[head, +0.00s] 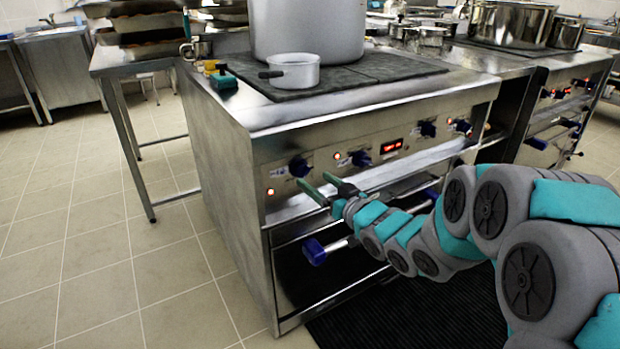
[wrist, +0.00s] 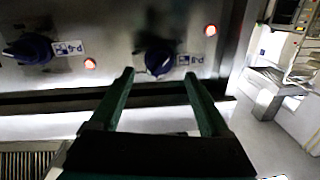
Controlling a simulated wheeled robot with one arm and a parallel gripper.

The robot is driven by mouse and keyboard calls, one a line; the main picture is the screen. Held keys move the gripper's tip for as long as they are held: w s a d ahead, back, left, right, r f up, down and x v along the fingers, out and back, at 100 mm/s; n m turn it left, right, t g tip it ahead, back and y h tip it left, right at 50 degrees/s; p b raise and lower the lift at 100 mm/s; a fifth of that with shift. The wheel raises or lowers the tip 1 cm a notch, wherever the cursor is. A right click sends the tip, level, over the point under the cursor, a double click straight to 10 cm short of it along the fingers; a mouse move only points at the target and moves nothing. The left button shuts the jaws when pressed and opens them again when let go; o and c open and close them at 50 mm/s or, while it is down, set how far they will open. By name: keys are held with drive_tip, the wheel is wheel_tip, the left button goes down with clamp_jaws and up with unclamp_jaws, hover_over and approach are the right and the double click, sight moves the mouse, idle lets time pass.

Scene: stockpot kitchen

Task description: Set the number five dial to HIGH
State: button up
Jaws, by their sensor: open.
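Several dark blue dials line the stove's steel front panel; the number five dial cannot be picked out because the labels are too small to read. The leftmost dial (head: 299,167) has a small label beside it and a lit red lamp to its left. My gripper (head: 316,182) is open and empty, in front of the panel beside that dial. In the wrist view, a dial (wrist: 158,62) with a lit red lamp shows just beyond and between the open fingertips (wrist: 158,77). Whether the fingers touch it cannot be told. Another dial (wrist: 30,50) is at left.
A rail (head: 420,158) runs under the panel, with blue-handled oven doors below. A large pot (head: 310,30) and a small saucepan (head: 293,72) stand on the hob. A second stove (head: 560,75) with more dials is at right. Floor (head: 110,250) at left is clear.

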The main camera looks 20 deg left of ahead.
drive_tip(key=shift+v, duration=1.45)
drive_tip(key=w+d+f+m+h, duration=0.1)
drive_tip(key=d+f+m+h, duration=0.25)
drive_tip(key=d+h, duration=0.9)
drive_tip(key=s+d+f+m+g, duration=0.1)
drive_tip(key=s+d+f, duration=0.15)
drive_tip(key=d, duration=0.45)
drive_tip(key=s+d+f+m+g, duration=0.1)
drive_tip(key=s+d+m, duration=0.1)
drive_tip(key=s+d, duration=0.35)
drive_tip(key=s+d+f+m+g+h, duration=0.1)
drive_tip(key=s+d+g, duration=0.25)
drive_tip(key=s, duration=0.45)
drive_tip(key=s+d+f+m+g+h, duration=0.1)
drive_tip(key=s+d+g+h, duration=0.1)
drive_tip(key=s+d, duration=0.45)
drive_tip(key=s+a+g, duration=0.1)
drive_tip(key=s+g, duration=0.1)
drive_tip(key=s, duration=0.7)
drive_tip(key=s+a+r+g+y, duration=0.1)
drive_tip(key=s+g, duration=0.1)
drive_tip(key=s, duration=0.6)
drive_tip(key=shift+s+a+m+g, duration=0.35)
drive_tip(key=shift+s+m, duration=0.05)
drive_tip(key=shift+m, duration=0.05)
